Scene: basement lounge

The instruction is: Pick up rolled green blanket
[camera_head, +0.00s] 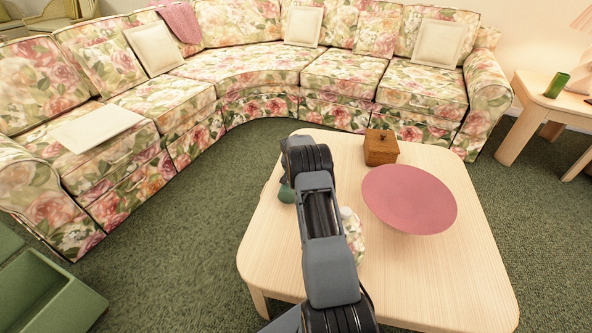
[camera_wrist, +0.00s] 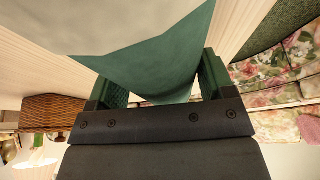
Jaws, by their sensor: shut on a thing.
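My gripper (camera_wrist: 160,78) is shut on a green, cloth-like thing, which I take to be the rolled green blanket (camera_wrist: 165,62). In the wrist view, its smooth green surface fills the space between the two green-padded fingers. In the head view, a small part of the green blanket (camera_head: 287,194) shows at the left of my arm, over the left side of the light wooden coffee table (camera_head: 390,283). My arm hides the rest of it and the fingers. I cannot tell whether it touches the table.
A pink round piece (camera_head: 410,198), a brown wicker box (camera_head: 380,148) and a floral vase (camera_head: 353,236), partly behind my arm, stand on the table. A floral sofa (camera_head: 245,63) curves behind. A green cylinder (camera_head: 556,85) stands on a side table. Carpet left of the coffee table is clear.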

